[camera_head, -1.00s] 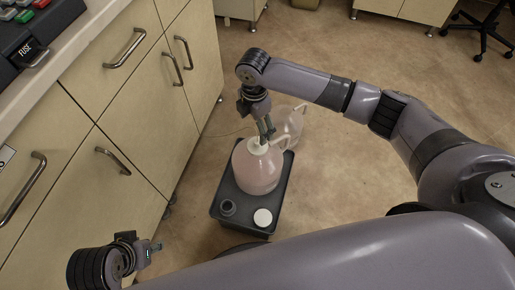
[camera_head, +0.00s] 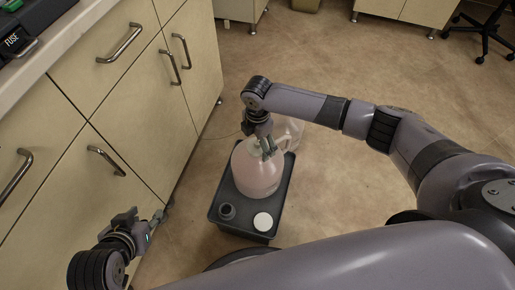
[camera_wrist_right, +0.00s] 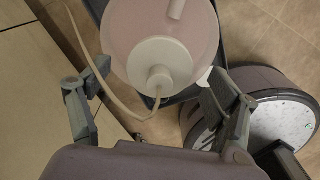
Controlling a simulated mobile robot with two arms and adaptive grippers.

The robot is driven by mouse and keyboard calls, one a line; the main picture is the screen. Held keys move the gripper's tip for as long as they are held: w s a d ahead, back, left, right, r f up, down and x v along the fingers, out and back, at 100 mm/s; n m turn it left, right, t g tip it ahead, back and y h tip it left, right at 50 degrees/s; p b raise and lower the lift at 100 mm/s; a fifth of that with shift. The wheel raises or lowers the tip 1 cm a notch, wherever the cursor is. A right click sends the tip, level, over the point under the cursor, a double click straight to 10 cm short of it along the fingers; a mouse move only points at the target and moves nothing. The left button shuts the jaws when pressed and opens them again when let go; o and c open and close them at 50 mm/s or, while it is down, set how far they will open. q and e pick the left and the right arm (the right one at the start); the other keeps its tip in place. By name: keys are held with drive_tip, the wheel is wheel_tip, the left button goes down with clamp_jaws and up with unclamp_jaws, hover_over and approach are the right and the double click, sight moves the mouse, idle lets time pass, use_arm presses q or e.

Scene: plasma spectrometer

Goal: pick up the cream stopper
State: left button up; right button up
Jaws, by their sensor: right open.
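The cream stopper (camera_wrist_right: 160,62) sits in the neck of a large jug with pinkish contents (camera_head: 256,178). A thin tube runs from its raised middle knob in the right wrist view. My right gripper (camera_head: 268,147) is just above the jug's neck and largely hides the stopper in the head view. In the right wrist view, my right gripper (camera_wrist_right: 157,80) is open, with one finger on each side of the stopper and clear space between. My left gripper (camera_head: 142,220) is open and empty at the lower left, beside the cabinets.
The jug stands on a dark tray-like base (camera_head: 240,226), with a white round cap (camera_head: 263,221) and a small dark ring-shaped item (camera_head: 227,211) in front. A second clear jug (camera_head: 290,130) stands behind. Cabinets with metal handles (camera_head: 107,160) line the left; the floor is open to the right.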

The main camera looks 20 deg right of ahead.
use_arm(q)
drive_tip(key=shift+w, duration=0.1)
use_arm(e)
drive_tip(key=shift+c, duration=0.2)
drive_tip(key=c, duration=1.2)
drive_tip(key=shift+c, duration=0.2)
wheel_tip(320, 180, up, 7)
drive_tip(key=p, duration=0.2)
drive_tip(key=shift+p, duration=0.3)
use_arm(q)
drive_tip(key=s+a+g+y+p, duration=0.15)
drive_tip(key=s+g, duration=0.25)
drive_tip(key=s, duration=0.4)
use_arm(e)
wheel_tip(320, 180, up, 6)
use_arm(q)
drive_tip(key=p+x, duration=0.1)
drive_tip(key=x, duration=0.7)
drive_tip(key=shift+f+g+p, duration=0.3)
drive_tip(key=shift+f+p, duration=0.05)
drive_tip(key=shift+f, duration=0.1)
use_arm(e)
wheel_tip(320, 180, up, 7)
hover_over(257, 141)
drive_tip(key=shift+s, duration=0.1)
use_arm(q)
drive_tip(key=shift+s+a+h, duration=0.1)
drive_tip(key=shift+s+h, duration=0.05)
drive_tip(key=shift+h, duration=0.1)
